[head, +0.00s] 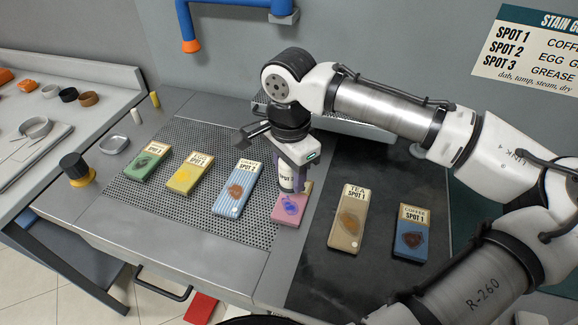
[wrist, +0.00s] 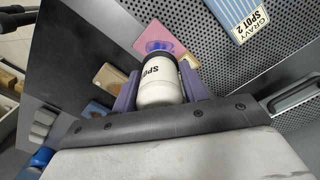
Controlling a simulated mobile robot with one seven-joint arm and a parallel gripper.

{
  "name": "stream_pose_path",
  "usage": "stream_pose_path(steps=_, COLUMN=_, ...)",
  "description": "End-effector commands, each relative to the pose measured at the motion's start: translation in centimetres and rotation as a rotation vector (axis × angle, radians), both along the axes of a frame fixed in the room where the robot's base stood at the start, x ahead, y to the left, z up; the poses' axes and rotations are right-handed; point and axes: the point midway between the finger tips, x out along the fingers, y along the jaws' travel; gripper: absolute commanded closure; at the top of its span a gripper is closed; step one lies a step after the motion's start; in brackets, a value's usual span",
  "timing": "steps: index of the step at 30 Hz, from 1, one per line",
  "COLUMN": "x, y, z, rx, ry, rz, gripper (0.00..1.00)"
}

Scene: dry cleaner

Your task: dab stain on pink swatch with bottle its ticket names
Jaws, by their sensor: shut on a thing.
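The pink swatch (head: 280,212) lies on the perforated board's right edge with a blue-purple stain (head: 291,206) on it. Its ticket end is hidden behind my gripper (head: 291,184) and the bottle. My gripper points down over the swatch, its purple fingers shut on a white bottle (head: 287,175) with a dark end. In the wrist view the bottle (wrist: 160,86) sits between both fingers, dark end toward the stain (wrist: 157,46). Its label starts "SPO"; the number is not readable. I cannot tell whether the bottle touches the stain.
Green (head: 146,164), yellow (head: 189,174) and blue-striped (head: 237,190) swatches lie to the left. A tan tea swatch (head: 349,220) and a blue coffee swatch (head: 411,235) lie on the dark surface to the right. A black-and-yellow knob (head: 76,167) stands far left. A wall sign (head: 530,45) lists spots.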

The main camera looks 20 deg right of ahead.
Motion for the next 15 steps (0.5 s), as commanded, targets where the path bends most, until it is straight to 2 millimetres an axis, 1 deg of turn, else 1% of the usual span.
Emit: stream_pose_path(steps=15, x=0.0, y=0.0, z=-5.0, rx=-0.001, ry=0.001, rz=0.001, gripper=0.8)
